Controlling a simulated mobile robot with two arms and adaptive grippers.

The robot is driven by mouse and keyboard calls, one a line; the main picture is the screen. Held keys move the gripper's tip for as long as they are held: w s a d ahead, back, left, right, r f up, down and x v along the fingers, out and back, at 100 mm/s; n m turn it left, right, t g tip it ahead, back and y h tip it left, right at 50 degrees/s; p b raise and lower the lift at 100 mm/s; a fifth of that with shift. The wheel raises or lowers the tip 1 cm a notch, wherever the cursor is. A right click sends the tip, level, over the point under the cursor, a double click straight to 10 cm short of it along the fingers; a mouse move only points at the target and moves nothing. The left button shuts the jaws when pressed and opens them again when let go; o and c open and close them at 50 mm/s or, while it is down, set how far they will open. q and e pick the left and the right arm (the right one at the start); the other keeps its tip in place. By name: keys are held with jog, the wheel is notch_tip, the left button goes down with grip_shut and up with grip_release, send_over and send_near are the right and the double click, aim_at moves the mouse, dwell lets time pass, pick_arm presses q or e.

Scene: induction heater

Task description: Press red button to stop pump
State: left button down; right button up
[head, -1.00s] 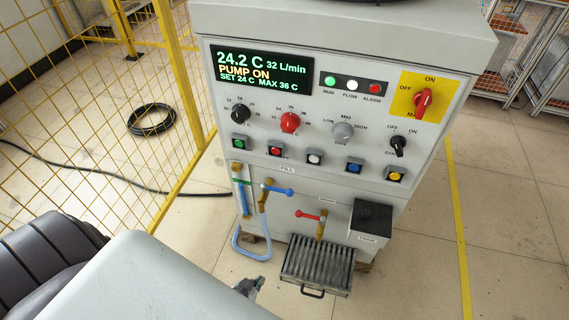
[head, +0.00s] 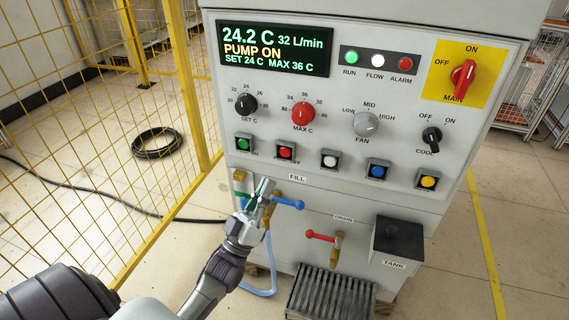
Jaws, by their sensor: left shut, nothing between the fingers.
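The red push button (head: 286,152) sits in the row of square buttons on the grey machine's front panel, second from the left, beside the green button (head: 244,144). The display (head: 274,45) reads "PUMP ON", 24.2 C and 32 L/min. My left gripper (head: 263,186) is shut and empty. It is below and slightly left of the red button, apart from it, in front of the fill valve area, and hides part of the fill piping. My right gripper is not in view.
The blue fill lever (head: 288,203) is close to the right of my left gripper. The red drain lever (head: 320,237), black tank box (head: 398,240) and metal grate (head: 330,293) are lower. A yellow mesh fence (head: 110,130) stands at the left.

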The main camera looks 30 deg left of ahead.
aim_at(286, 151)
pick_arm(q)
jog(key=shift+r+h, duration=0.15)
jog(key=shift+h, duration=0.15)
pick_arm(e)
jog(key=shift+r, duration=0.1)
pick_arm(q)
jog(key=w+a+b, duration=0.2)
jog(key=w+b, duration=0.2)
jog(key=w, duration=0.4)
jog(key=shift+w, duration=0.25)
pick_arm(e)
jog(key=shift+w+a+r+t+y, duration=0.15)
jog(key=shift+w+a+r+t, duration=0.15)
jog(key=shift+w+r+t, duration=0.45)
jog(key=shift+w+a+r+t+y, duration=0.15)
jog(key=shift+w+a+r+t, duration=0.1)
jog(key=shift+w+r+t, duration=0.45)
pick_arm(q)
jog(key=shift+w, duration=0.1)
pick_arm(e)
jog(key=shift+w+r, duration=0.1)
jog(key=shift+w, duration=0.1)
